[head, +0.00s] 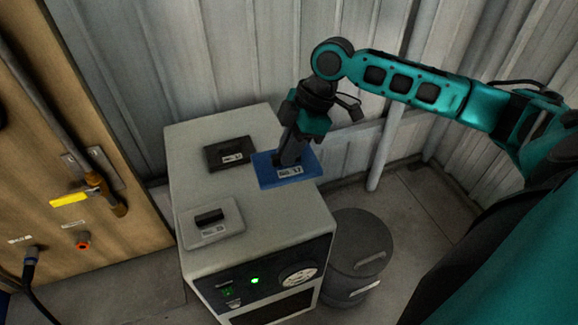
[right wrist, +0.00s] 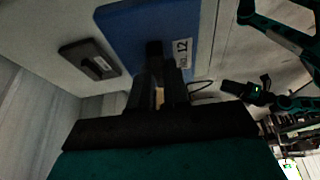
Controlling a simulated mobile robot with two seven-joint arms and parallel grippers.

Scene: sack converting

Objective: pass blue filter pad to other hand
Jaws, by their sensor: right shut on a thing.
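The blue filter pad (head: 298,178) is a flat blue slab with a white label, at the right edge of the grey cabinet's top in the head view. My right gripper (head: 287,160) comes down on it from above and is shut on its raised dark grip. In the right wrist view the blue pad (right wrist: 150,30) fills the upper middle, with the gripper fingers (right wrist: 160,85) at its grip. I cannot tell whether the pad touches the cabinet top.
A black pad (head: 230,154) and a grey pad (head: 211,222) lie on the grey cabinet (head: 262,232). A dark lidded bin (head: 357,245) stands to its right. A corrugated wall rises behind. A brown panel with a pipe and yellow-handled valve (head: 70,199) is at left.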

